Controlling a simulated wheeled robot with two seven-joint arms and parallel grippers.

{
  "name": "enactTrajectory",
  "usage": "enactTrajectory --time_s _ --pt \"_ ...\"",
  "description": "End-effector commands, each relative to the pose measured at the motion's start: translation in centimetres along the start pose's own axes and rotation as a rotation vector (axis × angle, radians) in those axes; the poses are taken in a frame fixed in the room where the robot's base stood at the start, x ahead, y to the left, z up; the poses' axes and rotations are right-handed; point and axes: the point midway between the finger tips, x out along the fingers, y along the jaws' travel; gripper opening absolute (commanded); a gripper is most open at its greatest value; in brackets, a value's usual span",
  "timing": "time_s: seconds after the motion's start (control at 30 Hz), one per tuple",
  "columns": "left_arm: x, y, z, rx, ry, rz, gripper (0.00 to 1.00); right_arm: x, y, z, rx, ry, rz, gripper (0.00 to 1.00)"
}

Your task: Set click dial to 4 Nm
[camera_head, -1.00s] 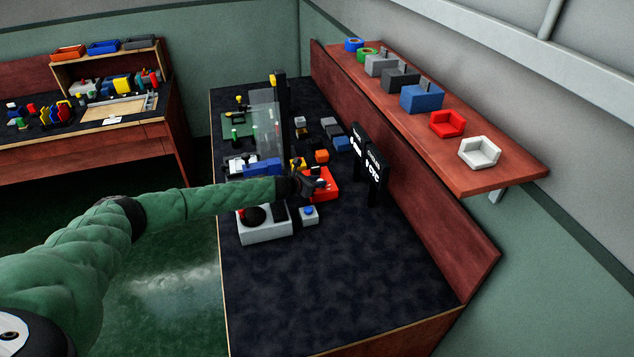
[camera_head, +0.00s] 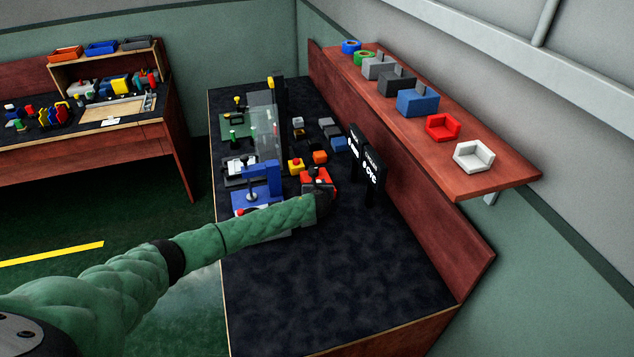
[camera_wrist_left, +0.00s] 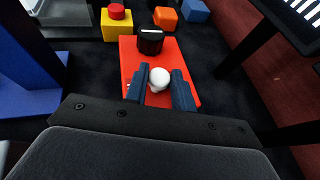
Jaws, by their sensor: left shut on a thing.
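A red box (camera_head: 318,175) stands on the dark bench; it also shows in the left wrist view (camera_wrist_left: 128,62). In the wrist view a black dial (camera_wrist_left: 151,43) with a white mark sits at its far end, and a white round knob (camera_wrist_left: 159,77) stands nearer. My left gripper (camera_wrist_left: 161,88) is over the box's near part, its two dark fingers on either side of the white knob and shut on it. The black dial is clear of the fingers. In the head view the left gripper (camera_head: 322,190) hides part of the box. The right gripper is not seen.
Two black display panels (camera_head: 371,172) stand right of the box; their text is unreadable. A blue press-like device (camera_head: 262,180) is to the left, and a yellow box with a red button (camera_head: 296,167) lies behind. The front bench (camera_head: 330,285) is clear.

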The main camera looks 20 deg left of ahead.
Motion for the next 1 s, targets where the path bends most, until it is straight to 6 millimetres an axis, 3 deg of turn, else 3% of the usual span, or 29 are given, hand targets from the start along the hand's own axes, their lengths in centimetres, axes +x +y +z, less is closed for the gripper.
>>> enactTrajectory --time_s 0.33,0.7,1.0 --pt "0.1 -0.7 -0.1 -0.125 0.003 0.300 0.02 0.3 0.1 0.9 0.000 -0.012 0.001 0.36" --pt "0.3 -0.9 -0.1 -0.228 0.002 0.549 0.02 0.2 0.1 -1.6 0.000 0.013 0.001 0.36" --pt "0.4 -0.9 0.0 -0.266 0.001 0.644 0.02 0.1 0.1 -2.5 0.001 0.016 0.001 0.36"
